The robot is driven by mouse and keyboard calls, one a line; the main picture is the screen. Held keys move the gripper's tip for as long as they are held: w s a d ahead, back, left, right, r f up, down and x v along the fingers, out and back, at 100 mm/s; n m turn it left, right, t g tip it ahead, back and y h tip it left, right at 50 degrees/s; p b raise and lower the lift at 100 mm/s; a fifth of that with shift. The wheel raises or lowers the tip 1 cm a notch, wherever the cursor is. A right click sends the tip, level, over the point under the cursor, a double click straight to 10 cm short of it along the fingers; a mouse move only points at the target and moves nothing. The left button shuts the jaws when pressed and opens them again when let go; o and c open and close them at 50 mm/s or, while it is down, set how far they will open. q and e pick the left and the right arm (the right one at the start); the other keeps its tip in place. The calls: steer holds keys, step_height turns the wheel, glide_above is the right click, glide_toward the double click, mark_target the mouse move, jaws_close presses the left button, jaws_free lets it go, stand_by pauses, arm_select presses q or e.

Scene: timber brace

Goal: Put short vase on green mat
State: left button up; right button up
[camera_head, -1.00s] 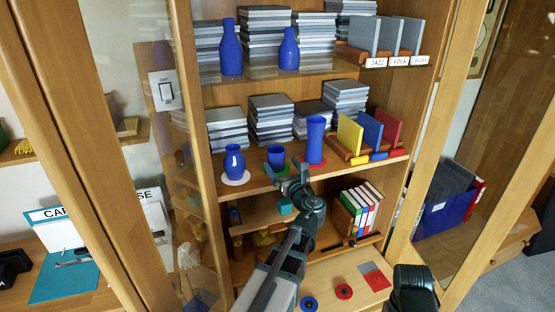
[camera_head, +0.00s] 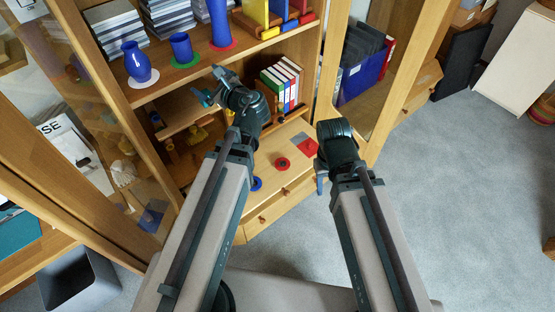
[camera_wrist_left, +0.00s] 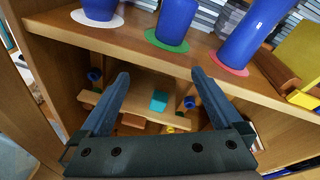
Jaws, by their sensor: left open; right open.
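The short blue vase (camera_head: 181,48) stands upright on the green mat (camera_head: 191,62) on the cabinet's middle shelf. The left wrist view shows the short vase (camera_wrist_left: 177,20) with its base on the green mat (camera_wrist_left: 160,42). My left gripper (camera_head: 205,94) is open and empty, in front of and below the shelf edge. In the left wrist view its fingers (camera_wrist_left: 160,80) point toward the shelf, apart from the vase. My right gripper (camera_head: 322,180) is open, further right and lower, beside the cabinet's lower ledge.
A rounded blue vase (camera_head: 136,62) on a white mat (camera_head: 143,80) stands left of the short vase. A tall blue vase (camera_head: 219,25) on a red mat (camera_head: 222,46) stands right. CD stacks (camera_head: 118,28) stand behind. The shelf's front edge (camera_head: 225,60) lies above my left gripper.

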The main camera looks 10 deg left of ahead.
arm_select(q)
steer(key=s+d+f+n+g+h, duration=0.5)
steer(key=s+d+f+n, duration=0.3)
steer(key=d, duration=0.5)
steer(key=s+d+f+n+g+h, duration=0.4)
steer(key=s+d+f+n+h, duration=0.2)
steer(key=s+d+f+n, duration=0.3)
steer(key=s+d, duration=0.1)
steer(key=d, duration=0.3)
steer(key=shift+f+g, duration=0.25)
steer(key=shift+g, duration=0.15)
